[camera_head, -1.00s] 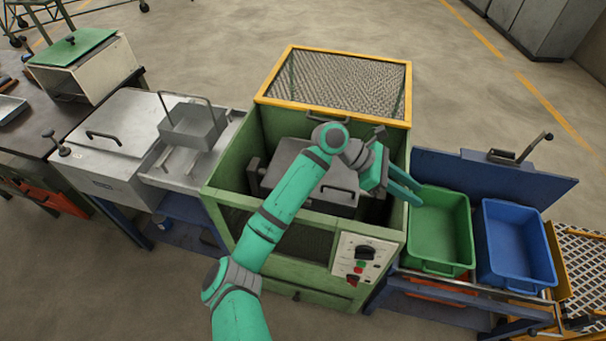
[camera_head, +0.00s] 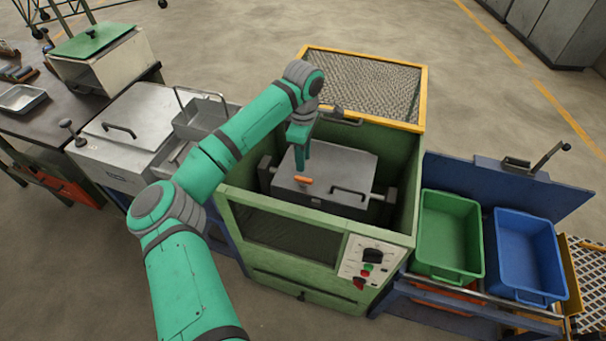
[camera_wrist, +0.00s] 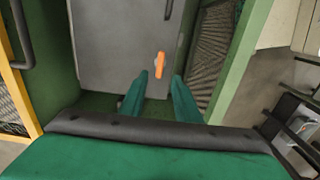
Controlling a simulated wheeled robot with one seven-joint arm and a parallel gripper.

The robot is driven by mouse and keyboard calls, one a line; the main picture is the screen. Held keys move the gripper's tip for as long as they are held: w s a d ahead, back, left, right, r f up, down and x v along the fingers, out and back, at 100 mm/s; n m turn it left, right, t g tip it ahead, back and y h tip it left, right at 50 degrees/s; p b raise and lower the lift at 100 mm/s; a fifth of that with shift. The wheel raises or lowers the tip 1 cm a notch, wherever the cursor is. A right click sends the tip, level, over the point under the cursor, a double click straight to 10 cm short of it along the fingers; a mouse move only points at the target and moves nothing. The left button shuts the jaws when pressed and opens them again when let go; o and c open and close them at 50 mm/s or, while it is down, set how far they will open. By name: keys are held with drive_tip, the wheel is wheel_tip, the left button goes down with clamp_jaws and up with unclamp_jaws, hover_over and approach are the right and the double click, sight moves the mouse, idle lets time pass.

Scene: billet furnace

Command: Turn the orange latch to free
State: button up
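The orange latch (camera_head: 304,181) is a small bar on the top of the grey lidded box (camera_head: 335,165) inside the green cabinet. In the wrist view the latch (camera_wrist: 160,64) lies just ahead of the fingertips, roughly lengthwise between their lines. My gripper (camera_head: 300,168) points down over the box, close to the latch. In the wrist view its two green fingers (camera_wrist: 158,78) are apart with nothing between them. I cannot tell whether a fingertip touches the latch.
The green cabinet (camera_head: 285,208) walls the box in, with its yellow-framed mesh lid (camera_head: 370,88) raised behind. A black handle (camera_head: 350,191) is on the box. A control panel (camera_head: 367,262) is on the cabinet front. Green (camera_head: 448,275) and blue bins (camera_head: 530,295) stand right.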

sight(304, 178)
wheel_tip(304, 178, down, 8)
drive_tip(key=shift+f, duration=0.1)
drive_tip(key=shift+c, duration=0.6)
clamp_jaws()
